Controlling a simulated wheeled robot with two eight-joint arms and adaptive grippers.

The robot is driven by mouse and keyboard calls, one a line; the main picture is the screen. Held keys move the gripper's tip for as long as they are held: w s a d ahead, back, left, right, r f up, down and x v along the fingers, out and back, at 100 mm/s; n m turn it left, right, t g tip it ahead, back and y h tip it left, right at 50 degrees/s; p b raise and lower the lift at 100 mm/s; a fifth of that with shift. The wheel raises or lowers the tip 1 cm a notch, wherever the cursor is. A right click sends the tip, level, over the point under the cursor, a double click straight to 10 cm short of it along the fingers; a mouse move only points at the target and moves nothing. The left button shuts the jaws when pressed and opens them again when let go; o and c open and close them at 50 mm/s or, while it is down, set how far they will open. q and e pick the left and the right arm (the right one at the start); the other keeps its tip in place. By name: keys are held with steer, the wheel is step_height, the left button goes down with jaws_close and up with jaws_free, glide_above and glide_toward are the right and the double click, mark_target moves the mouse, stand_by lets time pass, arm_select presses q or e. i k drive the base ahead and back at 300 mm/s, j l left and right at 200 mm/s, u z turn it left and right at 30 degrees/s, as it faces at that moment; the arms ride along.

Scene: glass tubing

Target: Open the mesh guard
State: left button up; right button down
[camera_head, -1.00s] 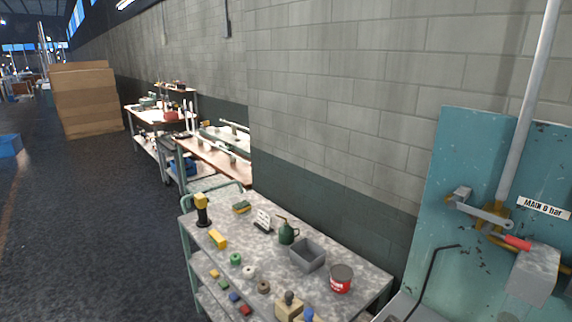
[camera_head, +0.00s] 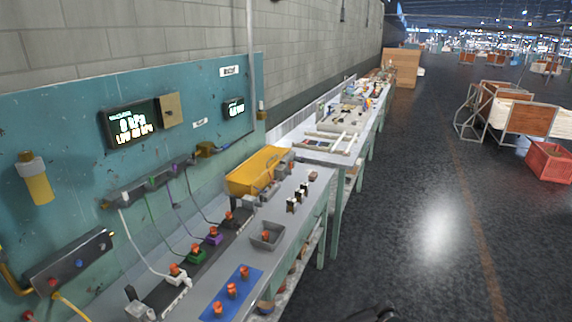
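I cannot make out a mesh guard in this view. A grey workbench (camera_head: 222,270) runs along a teal panel (camera_head: 75,115) at the left. A yellow box-shaped thing (camera_head: 256,170) sits at the back of the bench; I cannot tell what it is. Neither gripper can be made out. A dark rounded piece shows at the bottom edge, right of the bench, and may be part of me.
The panel carries a lit display (camera_head: 130,123) and a smaller one (camera_head: 234,108). A blue mat (camera_head: 231,293) and a grey tray (camera_head: 267,236) lie on the bench. More benches continue behind. Open floor (camera_head: 425,220) lies right, with a red crate (camera_head: 550,161) far right.

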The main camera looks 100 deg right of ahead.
mark_target(249, 173)
steer(key=z, duration=3.3)
steer(key=i+l+u, duration=0.1)
steer(key=u, duration=0.25)
steer(key=i+l+u, duration=0.1)
steer(key=u, duration=0.25)
steer(key=i+l+u, duration=0.15)
steer(key=l, duration=0.2)
steer(key=i+l+u, duration=0.1)
steer(key=l, duration=0.25)
steer(key=i+l+u, duration=0.15)
steer(key=l, duration=0.25)
steer(key=i+l+u, duration=0.1)
steer(key=l, duration=0.25)
steer(key=i+l+u, duration=0.15)
steer(key=l, duration=0.25)
